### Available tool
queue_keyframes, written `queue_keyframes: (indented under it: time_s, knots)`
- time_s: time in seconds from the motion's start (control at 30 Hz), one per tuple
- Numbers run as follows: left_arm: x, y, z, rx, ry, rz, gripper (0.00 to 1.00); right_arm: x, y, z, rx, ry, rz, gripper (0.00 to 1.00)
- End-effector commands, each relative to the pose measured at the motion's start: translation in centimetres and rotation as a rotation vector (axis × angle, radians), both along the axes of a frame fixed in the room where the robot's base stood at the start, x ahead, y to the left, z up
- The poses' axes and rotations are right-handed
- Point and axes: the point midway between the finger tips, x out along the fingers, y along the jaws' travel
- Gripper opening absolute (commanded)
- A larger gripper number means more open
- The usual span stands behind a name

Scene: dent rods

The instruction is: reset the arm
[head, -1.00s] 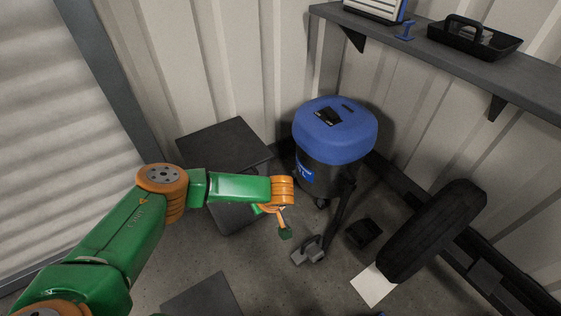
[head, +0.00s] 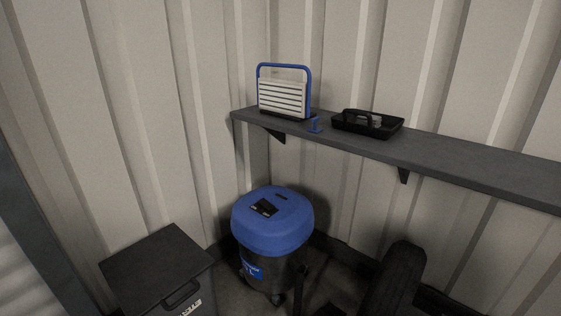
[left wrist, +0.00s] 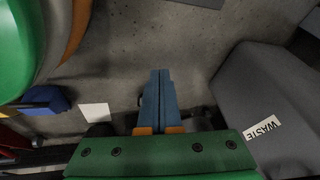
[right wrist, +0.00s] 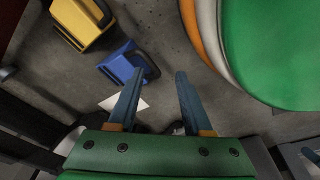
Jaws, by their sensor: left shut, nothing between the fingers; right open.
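My left gripper shows in the left wrist view (left wrist: 158,100), its two blue fingers shut against each other with nothing between them. It hangs above the concrete floor (left wrist: 125,60), to the left of a dark bin labelled WASTE (left wrist: 232,90). My right gripper shows in the right wrist view (right wrist: 160,90), its fingers apart and nothing between them. The floor lies below it. Neither arm is in the head view.
The head view shows a blue-topped shop vacuum (head: 272,215), the lidded bin (head: 150,265), a dark tyre (head: 398,280), and a wall shelf (head: 450,165) with a white-and-blue unit (head: 284,98) and black tray (head: 350,124). Blue (right wrist: 122,66) and yellow (right wrist: 80,22) objects lie below my right gripper.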

Motion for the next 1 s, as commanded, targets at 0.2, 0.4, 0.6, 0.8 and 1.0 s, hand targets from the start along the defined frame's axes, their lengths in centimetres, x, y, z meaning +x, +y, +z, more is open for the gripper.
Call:
queue_keyframes:
  time_s: [0.2, 0.4, 0.6, 0.8, 1.0]
  knots:
    - [-8.6, 1.5, 2.6, -0.065, 0.236, 0.268, 0.00, -0.7, 0.0, 4.7, 0.001, 0.009, 0.003, 0.50]
    - [-10.6, 1.4, 10.5, -0.062, 0.256, 0.253, 0.00, -2.9, 0.0, 12.6, 0.004, 0.035, 0.012, 0.50]
    - [-13.5, 1.4, 21.0, -0.059, 0.287, 0.240, 0.00, -5.8, 0.0, 23.2, 0.006, 0.068, 0.023, 0.50]
    - [-15.6, 1.5, 26.6, -0.057, 0.307, 0.230, 0.00, -8.0, 0.0, 28.7, 0.008, 0.089, 0.032, 0.50]
    - [-16.0, 1.5, 26.5, -0.056, 0.311, 0.227, 0.00, -8.4, 0.0, 28.7, 0.009, 0.091, 0.034, 0.50]
